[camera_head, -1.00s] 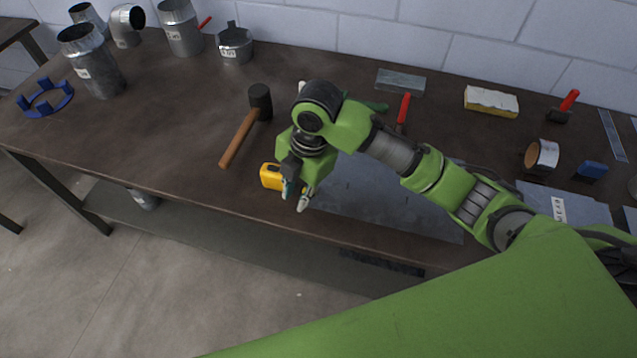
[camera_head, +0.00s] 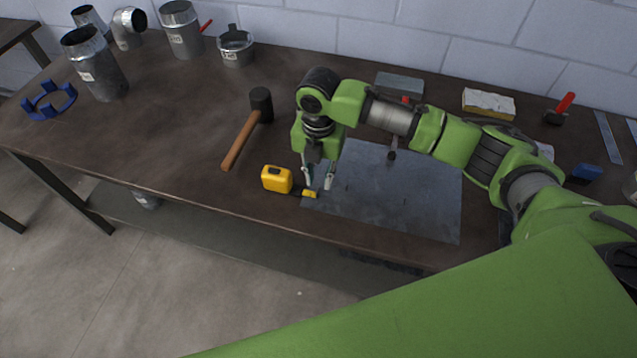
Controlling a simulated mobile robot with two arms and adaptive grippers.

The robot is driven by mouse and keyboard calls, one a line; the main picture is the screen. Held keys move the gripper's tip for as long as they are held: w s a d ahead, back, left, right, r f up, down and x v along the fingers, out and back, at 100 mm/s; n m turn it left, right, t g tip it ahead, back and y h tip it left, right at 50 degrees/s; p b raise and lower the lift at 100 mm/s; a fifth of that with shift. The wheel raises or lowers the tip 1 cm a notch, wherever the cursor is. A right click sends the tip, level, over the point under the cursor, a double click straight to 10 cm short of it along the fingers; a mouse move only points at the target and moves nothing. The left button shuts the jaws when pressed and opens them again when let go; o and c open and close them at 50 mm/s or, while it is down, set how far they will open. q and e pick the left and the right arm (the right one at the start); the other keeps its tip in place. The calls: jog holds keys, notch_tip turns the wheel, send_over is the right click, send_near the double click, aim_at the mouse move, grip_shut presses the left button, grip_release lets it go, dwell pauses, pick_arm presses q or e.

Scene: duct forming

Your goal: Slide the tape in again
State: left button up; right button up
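The yellow tape measure (camera_head: 277,179) lies on the dark bench near its front edge, left of the grey metal sheet. A short dark strip runs right from its case to a small yellow end piece (camera_head: 310,194) at the sheet's left edge. My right gripper (camera_head: 319,182) points down just above and beside this end piece. Its two fingers are spread apart, with nothing visible between them. Whether a finger touches the end piece I cannot tell. My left gripper is not in view.
The metal sheet (camera_head: 400,205) lies flat under my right arm. A mallet (camera_head: 245,133) lies left of the gripper. A yellow-white block (camera_head: 488,103) lies at the back right.

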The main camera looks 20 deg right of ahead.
aim_at(319, 191)
jog(key=shift+f+p, duration=0.3)
jog(key=shift+f, duration=1.95)
jog(key=shift+c, duration=0.5)
grip_shut()
jog(key=shift+w+a+b, duration=0.3)
jog(key=shift+w+a, duration=0.35)
jog(key=shift+a, duration=0.3)
jog(key=shift+w+a+b, duration=0.3)
jog(key=shift+w+a, duration=0.3)
jog(key=shift+a, duration=0.35)
jog(key=shift+d+r, duration=0.1)
jog(key=shift+o, duration=0.5)
grip_release()
